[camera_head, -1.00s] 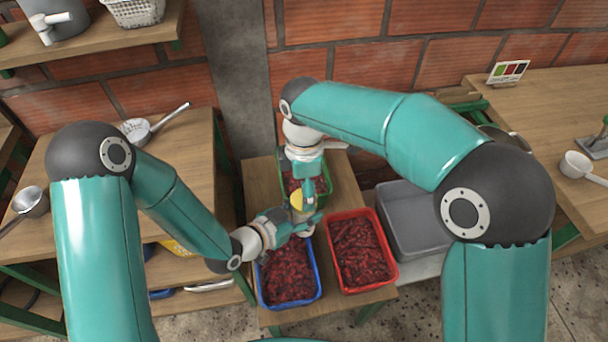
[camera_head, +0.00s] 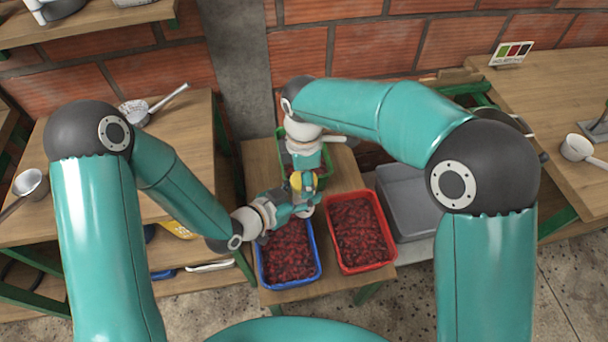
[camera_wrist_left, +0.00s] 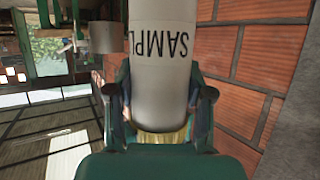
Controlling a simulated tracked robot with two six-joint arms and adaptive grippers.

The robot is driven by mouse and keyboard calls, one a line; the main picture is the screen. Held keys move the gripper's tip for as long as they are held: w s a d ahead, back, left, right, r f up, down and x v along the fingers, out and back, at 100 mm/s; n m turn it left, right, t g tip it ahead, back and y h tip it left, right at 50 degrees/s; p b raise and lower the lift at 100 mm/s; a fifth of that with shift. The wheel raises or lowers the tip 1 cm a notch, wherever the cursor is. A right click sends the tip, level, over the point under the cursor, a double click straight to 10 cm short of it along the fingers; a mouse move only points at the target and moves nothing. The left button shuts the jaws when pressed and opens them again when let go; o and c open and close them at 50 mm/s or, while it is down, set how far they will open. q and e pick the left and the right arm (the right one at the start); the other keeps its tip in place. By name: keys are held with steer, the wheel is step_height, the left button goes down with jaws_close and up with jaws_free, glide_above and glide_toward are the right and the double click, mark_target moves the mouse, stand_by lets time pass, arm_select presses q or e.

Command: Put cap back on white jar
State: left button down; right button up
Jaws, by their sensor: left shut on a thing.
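The white jar (camera_wrist_left: 160,70), lettered "SAMPL", fills the middle of the left wrist view, its lettering upside down. My left gripper (camera_wrist_left: 160,103) has a finger on each side of it and is shut on it. A dull yellow strip (camera_wrist_left: 160,138) shows at the jar's lower picture end; I cannot tell whether it is the cap. In the head view, a small yellow patch (camera_head: 296,181) shows where the grippers meet. My right gripper (camera_head: 303,178) points down there, close to my left gripper (camera_head: 297,200). Its fingers are too small and covered to read.
Below the grippers stand a blue crate (camera_head: 319,270) and a red crate (camera_head: 394,262) of dark red fruit. A green crate (camera_head: 330,163) is behind, partly covered by my right arm. A grey tub (camera_head: 405,205) stands right. Side tables hold ladles.

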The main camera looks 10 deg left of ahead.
steer(key=m, duration=0.5)
steer(key=shift+c, duration=0.3)
steer(key=m, duration=0.6)
steer(key=shift+m, duration=0.3)
steer(key=m, duration=0.9)
steer(key=shift+m, duration=0.4)
steer(key=o, duration=1.4)
steer(key=shift+c, duration=0.2)
step_height(320, 180, up, 12)
steer(key=shift+w+f, duration=0.1)
steer(key=shift+f, duration=0.05)
